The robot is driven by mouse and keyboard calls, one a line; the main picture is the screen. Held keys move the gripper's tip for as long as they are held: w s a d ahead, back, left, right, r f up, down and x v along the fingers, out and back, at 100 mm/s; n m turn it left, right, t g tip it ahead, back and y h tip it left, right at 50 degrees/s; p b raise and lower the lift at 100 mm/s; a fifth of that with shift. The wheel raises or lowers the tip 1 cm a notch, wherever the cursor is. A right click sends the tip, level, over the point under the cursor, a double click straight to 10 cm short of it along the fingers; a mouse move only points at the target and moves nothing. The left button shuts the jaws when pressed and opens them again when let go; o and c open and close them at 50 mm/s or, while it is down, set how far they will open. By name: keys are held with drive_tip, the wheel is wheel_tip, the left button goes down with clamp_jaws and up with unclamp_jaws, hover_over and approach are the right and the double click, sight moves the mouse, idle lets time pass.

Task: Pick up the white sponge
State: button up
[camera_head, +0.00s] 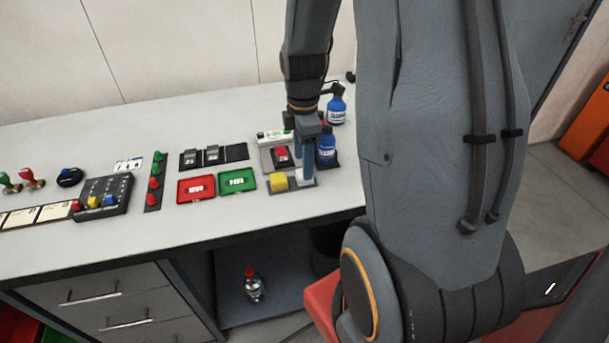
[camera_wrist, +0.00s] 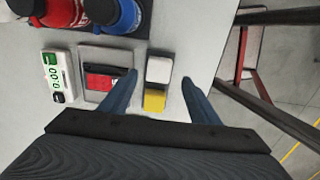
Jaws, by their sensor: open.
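The white sponge (camera_wrist: 159,70) shows in the wrist view as a small pale block. It lies end to end with a yellow block (camera_wrist: 154,101), which also shows in the head view (camera_head: 278,183). My gripper (camera_wrist: 160,79) is open, with one finger on each side of the white sponge and gaps between. In the head view my gripper (camera_head: 304,172) points down over the right end of the bench, and its fingers largely hide the white sponge there. I cannot tell how far the fingertips are above the bench.
A tray with a red item (camera_wrist: 104,82) and a small meter with a green display (camera_wrist: 57,76) lie left of the sponge. Red (camera_wrist: 65,12) and blue (camera_wrist: 118,12) bottles stand behind. Red (camera_head: 196,188) and green (camera_head: 237,180) trays lie farther left. The bench edge is close on the right.

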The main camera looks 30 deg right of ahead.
drive_tip(key=shift+w+f+p, duration=0.1)
drive_tip(key=shift+f+p, duration=0.45)
drive_tip(key=shift+f, duration=1.5)
drive_tip(key=c, duration=1.1)
